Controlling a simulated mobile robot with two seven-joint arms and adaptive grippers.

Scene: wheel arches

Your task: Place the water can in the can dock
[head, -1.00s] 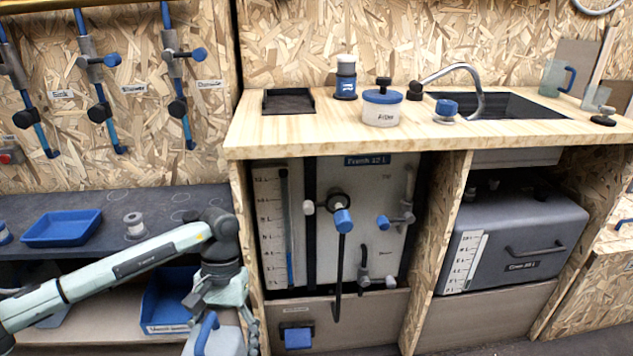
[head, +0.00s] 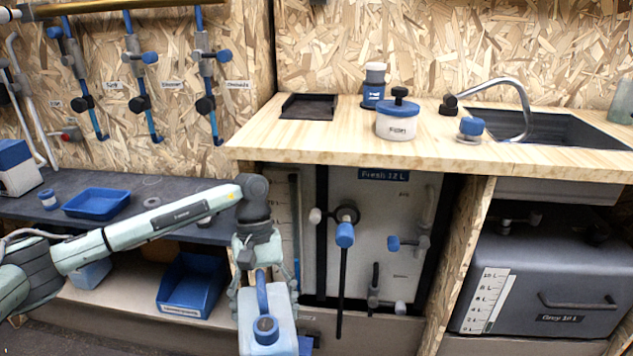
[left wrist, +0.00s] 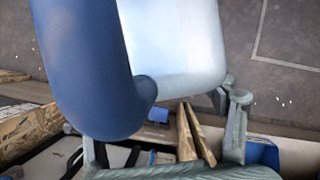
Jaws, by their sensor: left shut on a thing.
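The water can (head: 283,309) is pale, with a blue handle and a blue cap. It hangs at the bottom centre-left of the head view, in front of the wooden cabinet, and its lower part is cut off. My left gripper (head: 264,284) is shut on the can from above, around its handle. In the left wrist view, the blue handle (left wrist: 85,60) and pale can body (left wrist: 175,45) fill much of the picture between the fingers. I cannot make out the can dock with certainty. My right gripper is not in view.
The fresh tank (head: 385,225) with valves stands behind and right of the can. The grey tank (head: 545,270) is farther right. A blue bin (head: 190,290) is on the low shelf left of the can. The counter (head: 340,147) edge overhangs the tanks.

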